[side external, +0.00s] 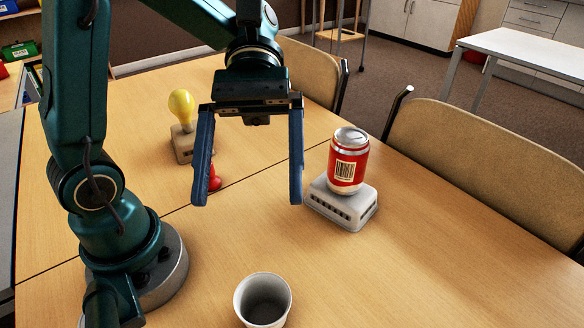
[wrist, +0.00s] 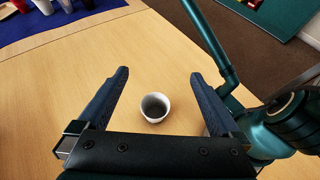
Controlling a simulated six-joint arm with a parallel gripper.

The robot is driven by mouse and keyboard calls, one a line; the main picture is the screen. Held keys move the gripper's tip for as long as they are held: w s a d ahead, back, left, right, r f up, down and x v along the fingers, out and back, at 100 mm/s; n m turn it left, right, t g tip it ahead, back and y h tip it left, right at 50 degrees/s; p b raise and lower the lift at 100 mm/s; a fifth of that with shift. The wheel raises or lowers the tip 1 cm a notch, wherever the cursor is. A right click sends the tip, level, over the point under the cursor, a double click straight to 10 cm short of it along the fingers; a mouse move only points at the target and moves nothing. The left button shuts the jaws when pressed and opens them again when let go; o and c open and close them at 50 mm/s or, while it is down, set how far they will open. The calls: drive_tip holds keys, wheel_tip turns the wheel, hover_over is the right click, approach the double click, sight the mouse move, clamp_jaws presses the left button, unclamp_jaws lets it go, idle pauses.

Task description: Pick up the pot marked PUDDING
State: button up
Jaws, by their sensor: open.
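A plain white pot (side external: 263,300), open at the top, stands upright on the table at the bottom of the side view. It also shows in the wrist view (wrist: 155,107), between the lines of my two fingers. I see no lettering on it, so I cannot tell whether it is marked PUDDING. My gripper (side external: 248,203) is open and empty, its blue fingers wide apart and pointing down. It is above the table, behind the pot in the side view and apart from it. In the wrist view my gripper (wrist: 158,75) has nothing between its fingertips.
A red can (side external: 347,160) stands on a grey block (side external: 343,203) right of my gripper. A yellow bulb (side external: 182,107) stands on another block, with a small red object (side external: 215,181) nearby. Several cups stand on a blue mat (wrist: 20,28). The table around the pot is clear.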

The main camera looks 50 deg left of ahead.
sight(263, 274)
drive_tip(key=shift+n+g+h, duration=0.3)
drive_tip(key=shift+n+h, duration=0.1)
wheel_tip(263, 274, down, 16)
drive_tip(key=shift+w+d+r, duration=0.1)
drive_tip(key=shift+w+d, duration=0.05)
drive_tip(key=shift+x, duration=2.5)
drive_tip(key=c, duration=1.1)
